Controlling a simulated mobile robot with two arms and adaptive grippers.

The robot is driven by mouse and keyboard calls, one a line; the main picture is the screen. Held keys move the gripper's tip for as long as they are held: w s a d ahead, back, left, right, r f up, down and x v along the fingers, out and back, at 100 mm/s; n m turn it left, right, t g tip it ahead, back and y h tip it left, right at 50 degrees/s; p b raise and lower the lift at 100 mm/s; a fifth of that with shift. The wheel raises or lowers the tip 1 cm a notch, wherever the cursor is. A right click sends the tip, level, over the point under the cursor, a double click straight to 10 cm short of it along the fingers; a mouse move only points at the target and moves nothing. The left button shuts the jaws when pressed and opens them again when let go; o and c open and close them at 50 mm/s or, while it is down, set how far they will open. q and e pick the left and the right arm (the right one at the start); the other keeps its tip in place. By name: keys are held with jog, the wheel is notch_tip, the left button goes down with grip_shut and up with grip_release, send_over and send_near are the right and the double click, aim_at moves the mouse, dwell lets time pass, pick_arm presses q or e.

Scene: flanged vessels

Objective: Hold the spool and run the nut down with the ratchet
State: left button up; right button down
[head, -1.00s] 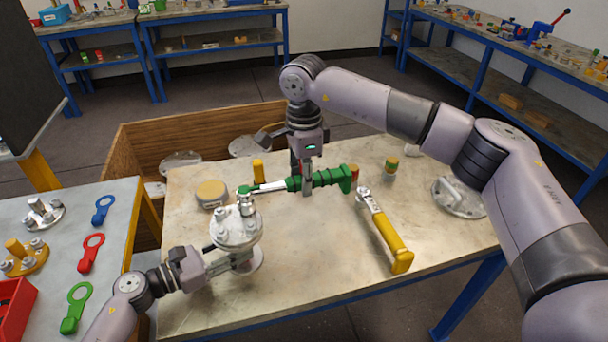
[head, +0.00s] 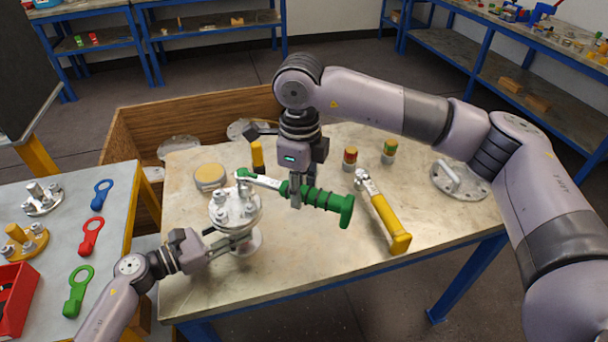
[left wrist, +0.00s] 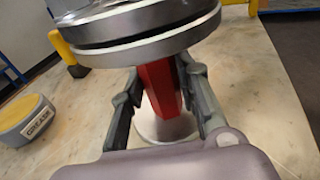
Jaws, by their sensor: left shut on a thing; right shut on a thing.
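The spool (head: 249,241) stands upright near the table's left side, with a round silver bolted flange (head: 228,215) on top. My left gripper (head: 238,237) is shut on its neck below the flange; the left wrist view shows the red neck (left wrist: 163,88) between the fingers. My right gripper (head: 296,198) is shut on the green-handled ratchet (head: 325,199). The ratchet's head is over the far side of the flange, at a stud there. The nut is too small and covered to make out, and I cannot tell whether the head sits on it.
A yellow-handled ratchet (head: 385,217) lies to the right. Two small capped cylinders (head: 389,152) (head: 350,158), a lid with a handle (head: 459,180) and a yellow-topped round tin (head: 210,177) stand on the table. A side table (head: 60,240) holds coloured tags. The table's front right is clear.

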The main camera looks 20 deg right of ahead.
notch_tip(320, 180, up, 5)
jog(key=s+a+m, duration=0.2)
jog(key=m, duration=0.1)
jog(key=shift+s+a, duration=0.15)
jog(key=shift+a, duration=0.1)
dwell(0.8)
pick_arm(q)
jog(key=o, duration=1.1)
